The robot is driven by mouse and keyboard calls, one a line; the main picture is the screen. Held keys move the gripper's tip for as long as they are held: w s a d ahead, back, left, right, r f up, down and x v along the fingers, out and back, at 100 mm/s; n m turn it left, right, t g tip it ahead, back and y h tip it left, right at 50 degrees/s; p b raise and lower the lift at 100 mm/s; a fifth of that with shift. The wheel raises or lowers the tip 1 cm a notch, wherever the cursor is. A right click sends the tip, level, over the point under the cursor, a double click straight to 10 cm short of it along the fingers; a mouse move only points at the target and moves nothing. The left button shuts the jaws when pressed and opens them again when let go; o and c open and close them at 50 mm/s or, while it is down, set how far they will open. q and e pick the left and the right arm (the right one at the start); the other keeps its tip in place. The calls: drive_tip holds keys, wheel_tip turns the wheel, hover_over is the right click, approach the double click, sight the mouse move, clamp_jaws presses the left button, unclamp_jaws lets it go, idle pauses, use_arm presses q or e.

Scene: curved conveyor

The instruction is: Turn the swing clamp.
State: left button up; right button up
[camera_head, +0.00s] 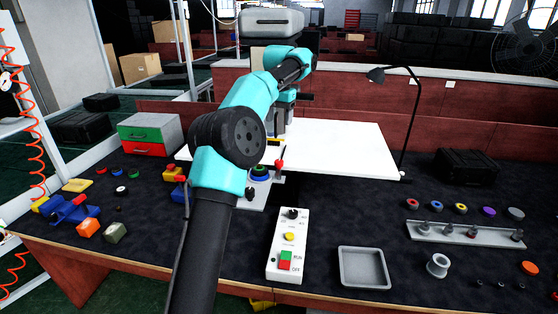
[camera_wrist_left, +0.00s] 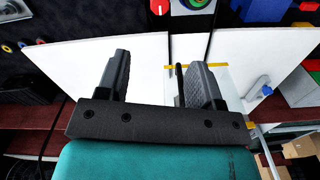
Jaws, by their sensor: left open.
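My left gripper (camera_head: 284,116) is over the white board (camera_head: 345,145), largely hidden by my own arm in the head view. In the left wrist view the left gripper (camera_wrist_left: 158,75) has its two dark fingers wide apart. A thin dark upright bar (camera_wrist_left: 179,82) shows between them, close to the right finger; it may be part of the swing clamp, but I cannot tell for sure. A pale plate with yellow marks (camera_wrist_left: 228,82) lies behind the right finger. I see no contact with the bar. My right gripper is not in view.
A switch box (camera_head: 289,240) and a grey tray (camera_head: 362,268) are in front. A red-tipped lever (camera_head: 279,163) stands near the board's front edge. A red and green drawer box (camera_head: 150,135) is at left, a black lamp (camera_head: 411,120) at right. The board's right part is clear.

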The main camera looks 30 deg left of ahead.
sight(279, 161)
use_arm(q)
wheel_tip(279, 161, down, 16)
drive_tip(key=shift+f, duration=0.15)
idle(0.5)
drive_tip(key=c, duration=0.9)
